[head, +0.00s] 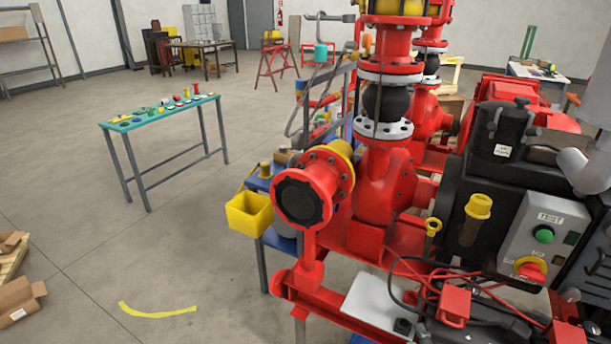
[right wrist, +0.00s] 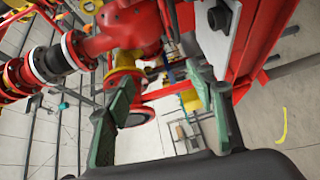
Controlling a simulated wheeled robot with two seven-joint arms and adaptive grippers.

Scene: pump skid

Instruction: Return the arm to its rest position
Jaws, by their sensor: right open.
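My right gripper (right wrist: 160,88) shows in the right wrist view with its two green finger pads wide apart. Nothing is held between them. Beyond the gap are the red pump pipework (right wrist: 130,30) and a red flange with a dark round face (right wrist: 138,116). I cannot tell the exact distance to them. Neither gripper shows in the head view. There, the red pump (head: 385,185) stands right of centre, with its dark-faced inlet flange (head: 298,203) towards me. My left gripper is in no view.
The control box (head: 545,235) with a green button and red-yellow switch is at the right, with red cables (head: 445,275) below. A yellow bin (head: 250,213) hangs beside the pump. A green-topped table (head: 160,113) stands at left. The floor (head: 130,245) between is mostly open.

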